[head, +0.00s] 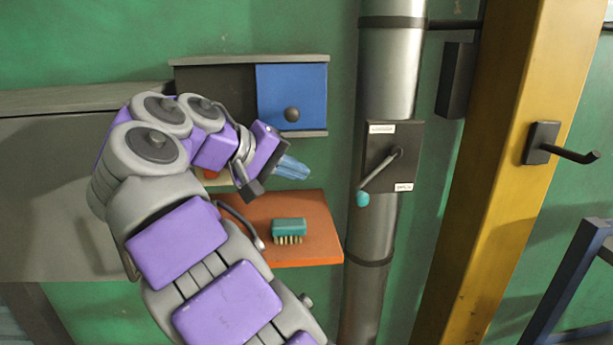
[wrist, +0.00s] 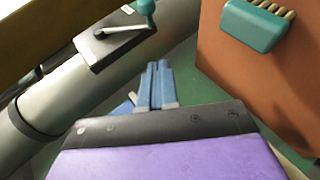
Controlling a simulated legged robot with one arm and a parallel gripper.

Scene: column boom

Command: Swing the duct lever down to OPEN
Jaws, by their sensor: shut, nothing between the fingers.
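The duct lever (head: 381,171) is a grey handle with a teal knob (head: 362,198), on a dark plate (head: 404,135) fixed to the metal duct (head: 391,75). It slants down and to the left from its pivot, the knob near the lower label. Labels sit at the plate's top and bottom; their words are too small to read. The lever also shows at the top of the wrist view (wrist: 125,29). My gripper (head: 306,172), with blue fingers, is shut and empty. It is left of the lever and apart from it. Its fingers show in the wrist view (wrist: 158,70).
An orange shelf (head: 325,240) with a teal brush (head: 289,227) lies below my gripper. A cabinet with a blue sliding door (head: 305,85) is above it. A yellow post (head: 510,150) with a black hook (head: 570,152) stands right of the duct.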

